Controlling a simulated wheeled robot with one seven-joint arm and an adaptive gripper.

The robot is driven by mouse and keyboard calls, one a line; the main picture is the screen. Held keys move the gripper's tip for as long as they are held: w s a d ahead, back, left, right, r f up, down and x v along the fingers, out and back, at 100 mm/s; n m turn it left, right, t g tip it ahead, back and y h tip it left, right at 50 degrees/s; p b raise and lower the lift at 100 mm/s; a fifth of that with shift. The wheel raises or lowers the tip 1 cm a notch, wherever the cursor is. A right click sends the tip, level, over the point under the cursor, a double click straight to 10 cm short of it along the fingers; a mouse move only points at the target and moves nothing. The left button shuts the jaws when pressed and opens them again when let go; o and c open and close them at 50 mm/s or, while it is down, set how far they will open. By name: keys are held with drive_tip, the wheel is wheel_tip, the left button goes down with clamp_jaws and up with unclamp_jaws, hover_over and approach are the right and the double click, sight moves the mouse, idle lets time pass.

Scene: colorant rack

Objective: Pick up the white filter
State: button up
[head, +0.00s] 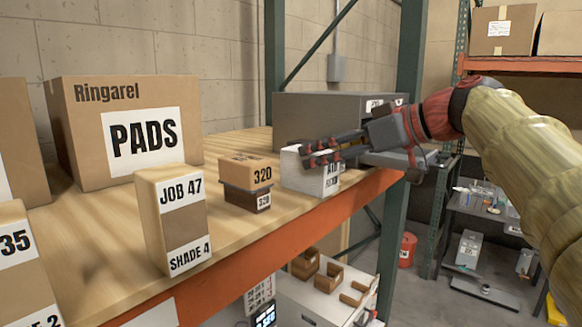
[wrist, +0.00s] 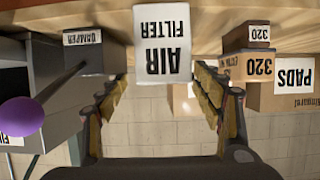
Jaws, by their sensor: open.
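The white filter is a white box on the wooden shelf (head: 226,226). In the wrist view it is the white block marked AIR FILTER (wrist: 162,45), upside down, upper middle between the open fingers. In the head view the white filter (head: 296,171) is partly hidden behind my gripper. My gripper (head: 305,153) reaches in from the right, in front of and over the box's upper part. In the wrist view my gripper (wrist: 163,100) has its fingers apart on either side of the box. I cannot tell whether they touch it.
A grey cabinet (head: 320,112) stands behind the filter. Stacked 320 boxes (head: 243,172) stand to its left, then a JOB 47 box (head: 173,215) and a large PADS box (head: 75,135). In the wrist view a dark DAMPER box (wrist: 98,60) is close by. The shelf has an orange front beam (head: 270,240).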

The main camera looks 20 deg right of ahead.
sight(294, 157)
drive_tip(key=shift+w+a, duration=0.2)
drive_tip(key=shift+w, duration=0.15)
drive_tip(key=p+x, duration=0.1)
drive_tip(key=x, duration=0.1)
drive_tip(key=p+x, duration=0.1)
drive_tip(key=x, duration=0.3)
drive_tip(key=shift+w+a+r+p, duration=0.1)
drive_tip(key=shift+a+r+p, duration=0.1)
drive_tip(key=shift+a+p, duration=0.25)
drive_tip(key=shift+w+a+f, duration=0.25)
drive_tip(key=shift+w+f, duration=0.05)
drive_tip(key=shift+w, duration=0.1)
drive_tip(key=shift+s, duration=0.1)
drive_tip(key=shift+c, duration=0.5)
drive_tip(key=c, duration=1.1)
drive_tip(key=shift+c, duration=0.3)
